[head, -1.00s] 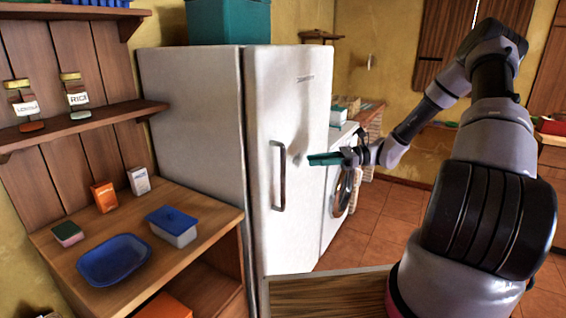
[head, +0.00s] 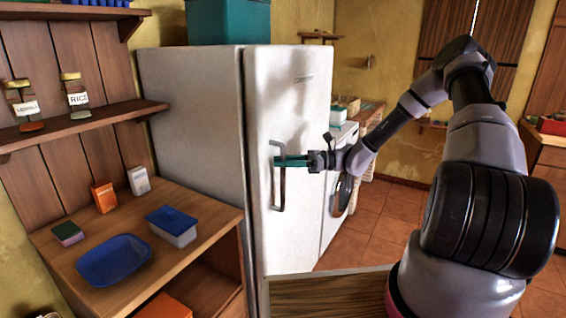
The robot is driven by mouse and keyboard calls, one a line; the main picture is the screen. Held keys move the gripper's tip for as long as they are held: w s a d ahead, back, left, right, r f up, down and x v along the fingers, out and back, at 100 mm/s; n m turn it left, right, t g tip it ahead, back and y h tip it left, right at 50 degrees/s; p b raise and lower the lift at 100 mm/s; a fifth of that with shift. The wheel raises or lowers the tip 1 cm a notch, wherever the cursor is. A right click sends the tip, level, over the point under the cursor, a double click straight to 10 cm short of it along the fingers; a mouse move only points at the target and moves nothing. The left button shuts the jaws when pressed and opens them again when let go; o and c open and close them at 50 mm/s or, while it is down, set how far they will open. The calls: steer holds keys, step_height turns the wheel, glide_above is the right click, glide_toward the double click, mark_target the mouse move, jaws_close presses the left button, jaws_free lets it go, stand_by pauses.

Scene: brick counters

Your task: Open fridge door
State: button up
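The white fridge (head: 200,120) stands in the middle of the head view. Its door (head: 298,110) faces right and looks shut. A dark vertical handle (head: 281,195) is on the door's left side. My gripper (head: 279,161) has teal fingers and is at the upper part of the handle, reaching in from the right. The fingers overlap the handle in the picture. I cannot tell whether they are around it or touching it, nor how far apart they are.
A wooden counter with a blue tray (head: 114,260) and a blue-lidded box (head: 173,225) stands left of the fridge. A washing machine (head: 341,190) is beside the fridge on the right. Tiled floor (head: 375,225) is free further right. A teal box (head: 229,20) sits on the fridge.

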jaws_close()
stand_by(1.5)
